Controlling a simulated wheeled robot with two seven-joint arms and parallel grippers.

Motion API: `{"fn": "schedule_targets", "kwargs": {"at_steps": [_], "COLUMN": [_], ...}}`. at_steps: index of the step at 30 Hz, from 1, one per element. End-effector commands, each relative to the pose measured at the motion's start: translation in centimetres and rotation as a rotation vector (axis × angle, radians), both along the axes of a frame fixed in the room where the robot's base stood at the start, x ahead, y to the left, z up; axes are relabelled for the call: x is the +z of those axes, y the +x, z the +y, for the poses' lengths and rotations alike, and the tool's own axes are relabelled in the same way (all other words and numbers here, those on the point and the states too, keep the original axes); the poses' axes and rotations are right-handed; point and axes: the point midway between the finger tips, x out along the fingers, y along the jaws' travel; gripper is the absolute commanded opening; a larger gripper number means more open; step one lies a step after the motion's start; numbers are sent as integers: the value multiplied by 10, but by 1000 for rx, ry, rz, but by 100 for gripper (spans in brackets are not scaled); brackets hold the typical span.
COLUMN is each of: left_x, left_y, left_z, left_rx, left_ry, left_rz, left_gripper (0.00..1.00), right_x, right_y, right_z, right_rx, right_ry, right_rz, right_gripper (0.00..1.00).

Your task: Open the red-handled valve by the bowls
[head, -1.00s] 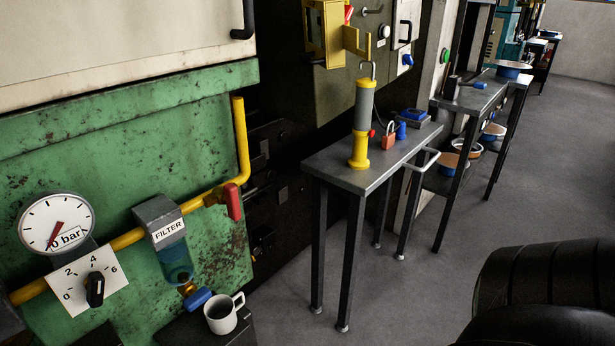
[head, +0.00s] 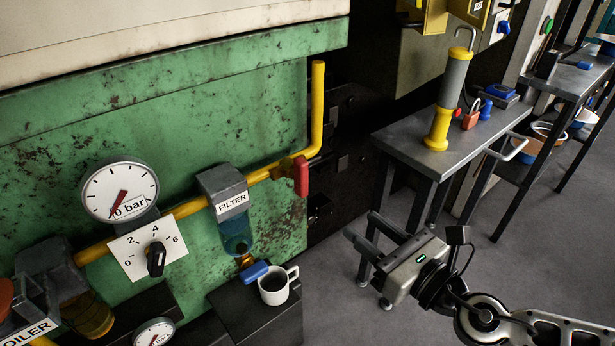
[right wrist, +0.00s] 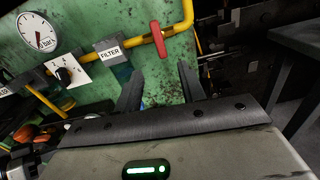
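The valve's red handle (head: 301,176) hangs down from the yellow pipe, right of the filter, and also shows in the right wrist view (right wrist: 158,39). The filter's clear bluish bowl (head: 236,236) hangs under its grey head, and an amber bowl (head: 88,316) is at the lower left. Separate round bowls (head: 543,130) stand on a shelf at the far right. My right gripper (head: 359,224) is open and empty, right of and below the red handle, apart from it. Its two spread fingers show in the right wrist view (right wrist: 160,84). My left gripper is out of view.
A gauge (head: 120,191) reads near 0 bar above a dial knob (head: 156,258). A blue-handled drain (head: 254,270) and a white mug (head: 277,285) sit below the filter. A grey table (head: 410,140) with a yellow-grey hooked tool (head: 452,85) stands at right.

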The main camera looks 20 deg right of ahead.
Motion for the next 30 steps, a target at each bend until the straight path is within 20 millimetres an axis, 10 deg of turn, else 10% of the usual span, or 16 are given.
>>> {"fn": "schedule_targets", "kwargs": {"at_steps": [30], "left_x": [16], "left_y": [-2], "left_z": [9], "left_rx": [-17], "left_ry": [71], "left_rz": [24], "left_gripper": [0], "right_x": [5], "right_y": [144], "right_z": [54], "right_rx": [15], "right_ry": [-53], "right_rz": [-32], "right_gripper": [40]}}
